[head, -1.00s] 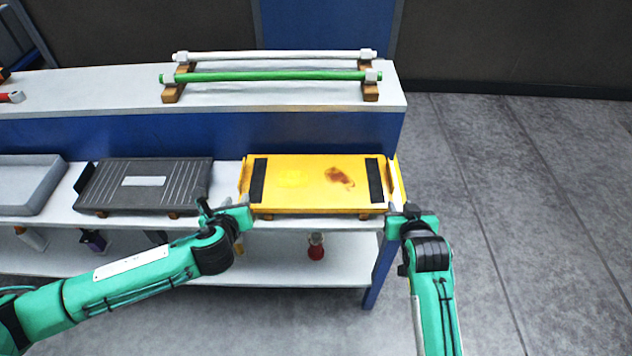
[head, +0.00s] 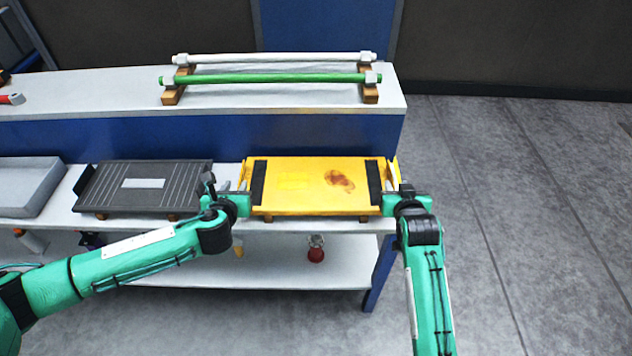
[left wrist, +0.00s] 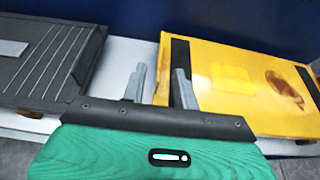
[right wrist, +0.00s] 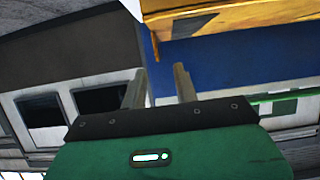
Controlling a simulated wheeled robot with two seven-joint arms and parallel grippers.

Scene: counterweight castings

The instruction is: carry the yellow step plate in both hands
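The yellow step plate (head: 300,187) lies flat on wooden blocks on the white bench, with a black strip near each end and a brown stain on top. It also shows in the left wrist view (left wrist: 235,85) and, in part, in the right wrist view (right wrist: 240,18). My left gripper (head: 243,190) is at the plate's left end; its fingers (left wrist: 158,88) are apart, with the plate's yellow edge showing between them. My right gripper (head: 393,190) is at the right end; its fingers (right wrist: 159,86) are apart below a yellow end piece. Contact cannot be told.
A dark ribbed plate (head: 150,186) lies close left of my left gripper, with a grey tray (head: 25,185) beyond it. A green bar (head: 270,78) and a white bar (head: 270,58) rest on the raised back shelf. The floor to the right (head: 530,220) is clear.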

